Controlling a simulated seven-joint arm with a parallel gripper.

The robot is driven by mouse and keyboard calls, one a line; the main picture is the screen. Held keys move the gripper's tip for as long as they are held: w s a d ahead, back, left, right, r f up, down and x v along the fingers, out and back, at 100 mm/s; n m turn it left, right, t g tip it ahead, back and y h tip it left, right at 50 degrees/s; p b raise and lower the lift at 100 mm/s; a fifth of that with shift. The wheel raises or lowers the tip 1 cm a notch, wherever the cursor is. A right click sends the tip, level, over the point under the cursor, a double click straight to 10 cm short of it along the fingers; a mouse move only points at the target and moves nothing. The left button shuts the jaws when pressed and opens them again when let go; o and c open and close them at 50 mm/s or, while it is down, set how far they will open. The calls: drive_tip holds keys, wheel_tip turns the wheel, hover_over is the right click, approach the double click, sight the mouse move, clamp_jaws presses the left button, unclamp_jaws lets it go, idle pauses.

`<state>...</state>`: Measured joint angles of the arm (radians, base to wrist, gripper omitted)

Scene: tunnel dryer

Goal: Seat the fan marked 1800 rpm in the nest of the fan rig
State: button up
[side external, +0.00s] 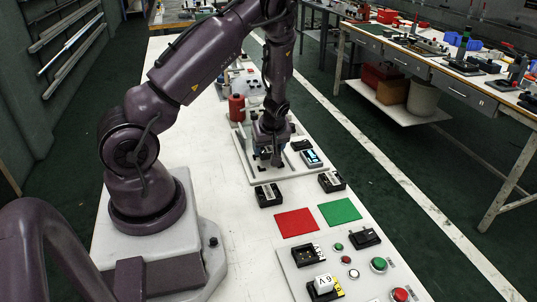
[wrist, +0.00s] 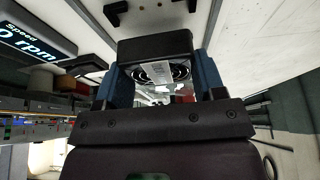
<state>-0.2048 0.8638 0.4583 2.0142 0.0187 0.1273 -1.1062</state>
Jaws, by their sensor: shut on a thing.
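In the wrist view, my gripper (wrist: 160,62) has its blue fingers shut on a black square fan (wrist: 155,47) with a pale label; I cannot read the marking. In the side view, my gripper (side external: 268,150) points down over the light plate of the fan rig (side external: 258,177). The held fan is mostly hidden there by the fingers. Small dark parts of the rig (wrist: 115,17) stand on the plate beyond the fan in the wrist view. I cannot tell whether the fan touches the nest. The rig's speed display (side external: 312,158) shows "0 rpm" in part in the wrist view (wrist: 35,40).
Two black boxy units (side external: 268,195) (side external: 331,181) lie in front of the rig. A red mat (side external: 296,222) and a green mat (side external: 340,212) lie nearer, before a button panel (side external: 345,270). A red bottle-like object (side external: 236,107) stands behind the rig.

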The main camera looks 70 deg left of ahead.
sight(270, 149)
drive_tip(key=shift+f, duration=1.35)
drive_tip(key=shift+f, duration=0.15)
drive_tip(key=o, duration=0.9)
drive_tip(key=shift+o, duration=0.2)
drive_tip(key=w+d+r+m+t+h, duration=0.1)
drive_tip(key=d+r+m, duration=0.1)
drive_tip(key=d+r, duration=0.55)
drive_tip(key=d+r+m+t+h, duration=0.15)
drive_tip(key=d+r, duration=0.35)
drive_tip(key=r, duration=0.5)
drive_tip(key=s+d+r+m+t+h, duration=0.1)
drive_tip(key=s+d+r+m, duration=0.4)
drive_tip(key=d+r+m, duration=0.2)
drive_tip(key=s+d+r+m+t+h, duration=0.1)
drive_tip(key=s+d+r+m+t, duration=0.1)
drive_tip(key=s+d+r+m, duration=0.4)
wheel_tip(270, 149, up, 3)
drive_tip(key=shift+d+f+m, duration=0.1)
drive_tip(key=shift+d+m, duration=0.5)
drive_tip(key=shift+m, duration=0.15)
